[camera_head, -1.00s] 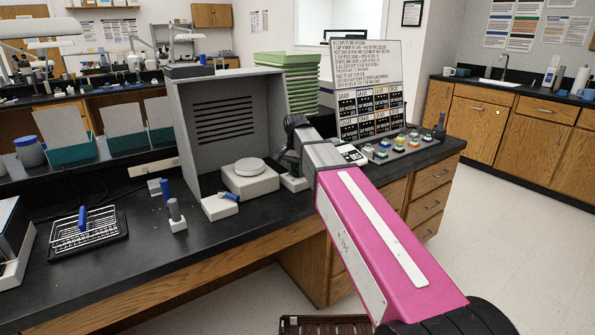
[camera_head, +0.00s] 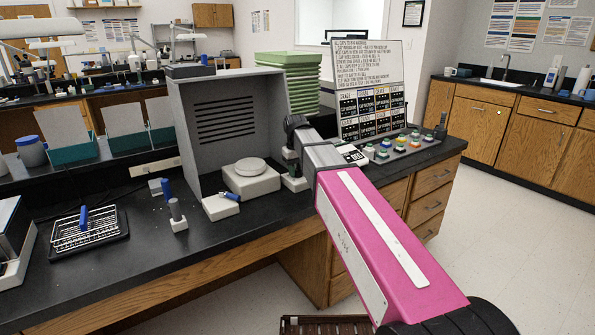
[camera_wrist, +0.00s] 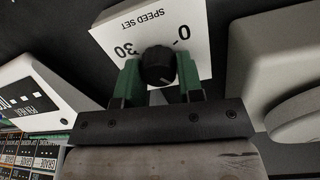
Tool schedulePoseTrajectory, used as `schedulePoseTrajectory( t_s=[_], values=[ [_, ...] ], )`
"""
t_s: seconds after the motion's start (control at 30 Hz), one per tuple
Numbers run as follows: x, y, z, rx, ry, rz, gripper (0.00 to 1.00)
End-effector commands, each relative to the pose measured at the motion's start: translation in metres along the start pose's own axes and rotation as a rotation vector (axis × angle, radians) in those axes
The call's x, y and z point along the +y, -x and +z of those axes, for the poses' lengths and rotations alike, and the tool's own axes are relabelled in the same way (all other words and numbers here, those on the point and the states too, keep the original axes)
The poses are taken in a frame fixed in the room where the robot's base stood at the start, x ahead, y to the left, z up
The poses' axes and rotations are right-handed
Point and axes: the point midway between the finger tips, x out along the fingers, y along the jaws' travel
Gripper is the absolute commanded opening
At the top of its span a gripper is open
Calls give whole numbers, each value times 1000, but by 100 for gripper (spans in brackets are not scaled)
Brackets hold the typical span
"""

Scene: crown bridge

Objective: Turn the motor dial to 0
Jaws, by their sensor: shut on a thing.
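The motor dial (camera_wrist: 157,62) is a round black knob on a white panel (camera_wrist: 112,30) marked "SPEED SET", "0" and "30". The lettering appears upside down in the wrist view. My gripper (camera_wrist: 157,78) has its two green fingers on either side of the knob, shut on it. The knob's pointer is too faint to read with certainty. In the head view my pink arm reaches over the bench, and the knob and fingertips are hidden or too small to make out.
A pale device with a round plate (camera_head: 250,178) stands left of my gripper, before a grey vented enclosure (camera_head: 224,125). A wire rack (camera_head: 86,238) sits farther left.

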Motion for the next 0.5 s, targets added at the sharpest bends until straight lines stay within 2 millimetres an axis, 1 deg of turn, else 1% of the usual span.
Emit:
schedulePoseTrajectory(
  t_s=[0.2, 0.5],
  values=[
    [-1, 0, 0, 9, 203, 1, 11],
    [-2, 0, 1, 18, 435, 1, 11]
  ],
)
